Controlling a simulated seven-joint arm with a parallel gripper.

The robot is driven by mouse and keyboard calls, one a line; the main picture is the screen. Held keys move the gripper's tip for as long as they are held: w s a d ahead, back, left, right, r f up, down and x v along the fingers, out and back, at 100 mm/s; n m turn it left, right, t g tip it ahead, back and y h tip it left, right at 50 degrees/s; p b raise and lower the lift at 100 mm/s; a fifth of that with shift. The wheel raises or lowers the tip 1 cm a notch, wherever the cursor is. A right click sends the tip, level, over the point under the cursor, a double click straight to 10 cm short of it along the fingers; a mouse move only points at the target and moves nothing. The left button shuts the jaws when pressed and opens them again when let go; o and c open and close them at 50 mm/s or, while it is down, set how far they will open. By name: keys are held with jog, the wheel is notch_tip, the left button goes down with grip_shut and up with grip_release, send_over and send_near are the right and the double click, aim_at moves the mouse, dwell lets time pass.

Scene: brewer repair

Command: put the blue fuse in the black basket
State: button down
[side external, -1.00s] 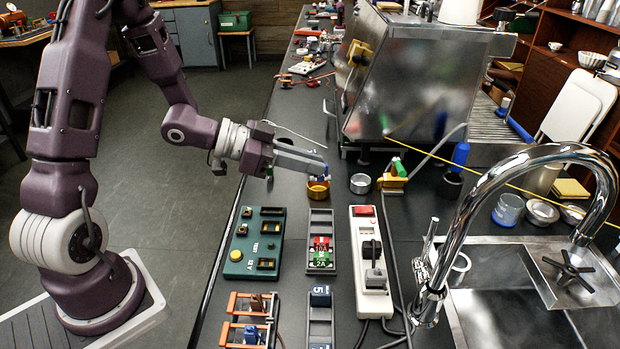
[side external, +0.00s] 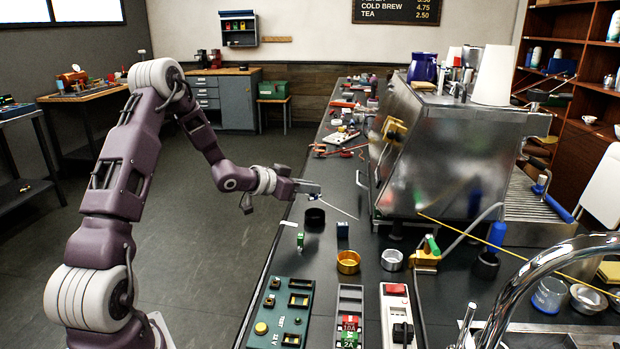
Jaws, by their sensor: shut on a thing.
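My gripper (side external: 316,191) is shut and hangs above the black basket (side external: 315,218). A small dark-blue piece, which looks like the blue fuse (side external: 315,197), shows at its fingertips, mostly hidden by the fingers. The black basket is a short round cup on the dark counter, just under the fingertips. The fuse looks above the rim; its exact height over the basket is hard to tell.
A small green piece (side external: 300,241) stands left of the blue block. A gold cup (side external: 348,262) and a silver cup (side external: 392,260) are nearer the camera. A green test board (side external: 283,312), a fuse tray (side external: 350,300) and a power strip (side external: 394,310) lie in front. The metal machine (side external: 455,160) rises right.

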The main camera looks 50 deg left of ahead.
aim_at(308, 223)
jog(key=shift+f, duration=3.2)
jog(key=c, duration=1.4)
grip_release()
jog(key=shift+o, duration=0.2)
jog(key=shift+r, duration=0.1)
notch_tip(308, 223, up, 7)
